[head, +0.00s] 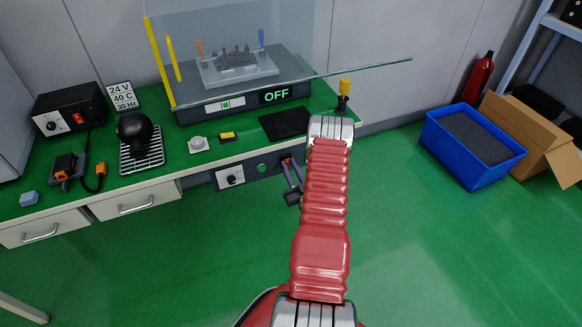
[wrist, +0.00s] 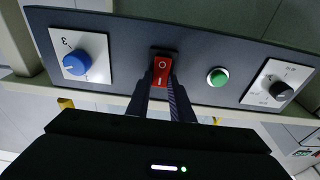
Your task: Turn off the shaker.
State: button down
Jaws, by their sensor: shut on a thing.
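The shaker (head: 195,114) is a dark grey box on the green bench, with a platform (head: 215,80) of clamps on top and a lit display (head: 276,95) reading OFF. In the wrist view, a red rocker switch (wrist: 166,62) marked O and I sits in a dark panel (wrist: 125,50) below the bench edge. My gripper (wrist: 162,88) is at this switch, its two dark fingers on either side of the switch's lower part. They are shut on it. In the head view my gripper (head: 292,178) is partly hidden behind my red arm.
The panel also has a blue knob (wrist: 76,62), a green button (wrist: 218,77) and a black knob (wrist: 280,90). A glass pane (head: 350,72) stands over the shaker. A yellow-handled tool (head: 344,90) stands at the bench's right end. The green floor in front is clear.

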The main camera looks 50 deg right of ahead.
jog(key=shift+s+d, duration=0.1)
jog(key=shift+d, duration=0.05)
jog(key=c, duration=1.6)
grip_release()
jog(key=shift+o, duration=0.2)
jog(key=v, duration=1.3)
jog(key=shift+s+a, duration=0.25)
jog(key=shift+s, duration=0.1)
